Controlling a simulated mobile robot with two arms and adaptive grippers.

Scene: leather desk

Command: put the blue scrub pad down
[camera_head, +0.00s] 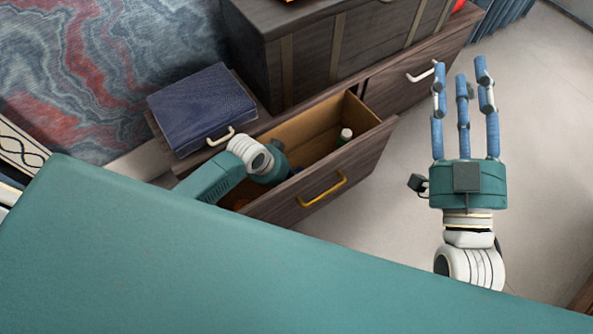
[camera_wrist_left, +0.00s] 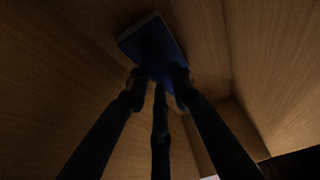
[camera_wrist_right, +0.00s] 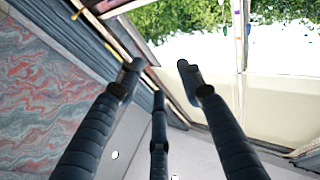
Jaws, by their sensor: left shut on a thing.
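The blue scrub pad (camera_wrist_left: 150,42) shows dark in the left wrist view, with a pale edge, among brown wooden panels. My left gripper (camera_wrist_left: 157,82) is shut on it with the fingertips at its near end. In the head view my left arm reaches into the open drawer (camera_head: 372,116), and the pad and fingertips are hidden there. I cannot tell whether the pad touches the drawer floor. My right gripper (camera_head: 461,75) is open and empty, with its fingers pointing up, over the floor to the right of the drawer.
A white-capped item (camera_head: 346,133) stands in the drawer's right part. The drawer front has a yellow handle (camera_head: 322,190). A dark blue case (camera_head: 202,108) lies on the cabinet at left, and a large dark chest (camera_head: 335,45) stands behind. A closed drawer is at right.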

